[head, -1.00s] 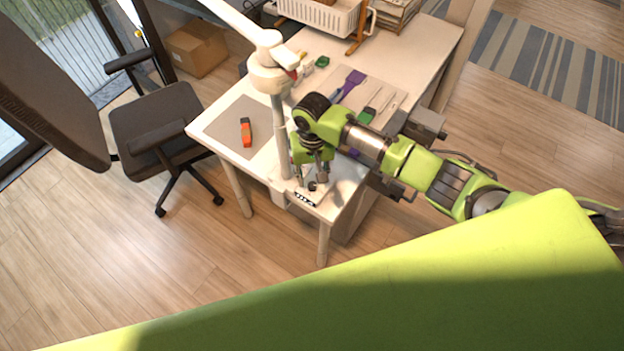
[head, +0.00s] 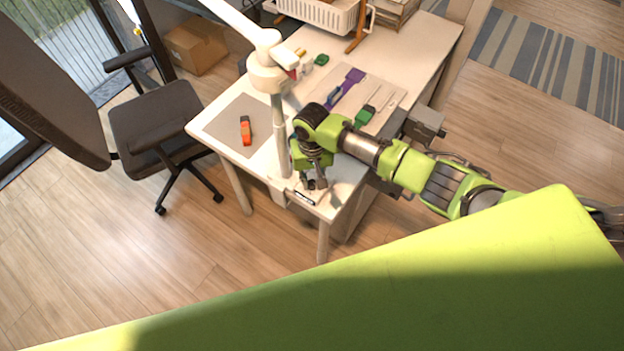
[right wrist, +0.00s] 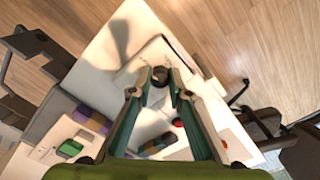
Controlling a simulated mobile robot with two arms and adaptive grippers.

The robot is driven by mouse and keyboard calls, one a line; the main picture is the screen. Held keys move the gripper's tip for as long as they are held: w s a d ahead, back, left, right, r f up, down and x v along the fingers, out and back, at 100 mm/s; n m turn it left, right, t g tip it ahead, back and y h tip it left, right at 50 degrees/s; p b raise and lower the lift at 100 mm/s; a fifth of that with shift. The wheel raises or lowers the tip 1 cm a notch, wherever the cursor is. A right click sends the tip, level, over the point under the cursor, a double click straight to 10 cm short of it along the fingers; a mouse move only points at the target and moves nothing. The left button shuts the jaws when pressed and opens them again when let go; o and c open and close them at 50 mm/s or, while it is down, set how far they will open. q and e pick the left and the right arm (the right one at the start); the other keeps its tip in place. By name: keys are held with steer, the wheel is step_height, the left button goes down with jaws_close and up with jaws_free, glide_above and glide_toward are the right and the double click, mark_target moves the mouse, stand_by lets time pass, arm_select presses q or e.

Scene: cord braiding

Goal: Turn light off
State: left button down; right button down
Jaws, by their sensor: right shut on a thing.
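A white lamp post with a jointed arm (head: 268,72) rises from the desk near its front edge. At the desk's front corner, a small white plate (head: 299,192) with dark marks lies flat. My right gripper (head: 314,184) points down at this plate from above. In the right wrist view, a dark round knob (right wrist: 160,76) sits between the fingertips of my right gripper (right wrist: 159,88), which is shut on it. The knob is mostly hidden by the fingers in the head view. My left gripper is not in view.
The white desk (head: 405,62) holds an orange-and-black tool (head: 246,130) on a grey mat (head: 222,126), a purple tool (head: 352,78), a green item (head: 364,116) and a white basket (head: 325,15). An office chair (head: 155,125) stands left of the desk.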

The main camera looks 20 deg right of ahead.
steer(key=shift+n, duration=0.3)
steer(key=n+p, duration=0.1)
steer(key=n, duration=0.1)
steer(key=shift+n, duration=0.4)
steer(key=n+p, duration=0.1)
steer(key=n, duration=0.2)
steer(key=shift+n, duration=0.3)
steer(key=n, duration=0.4)
steer(key=shift+n+p, duration=0.3)
steer(key=shift+n, duration=2.1)
steer(key=shift+a, duration=0.1)
steer(key=c, duration=1.9)
jaws_free()
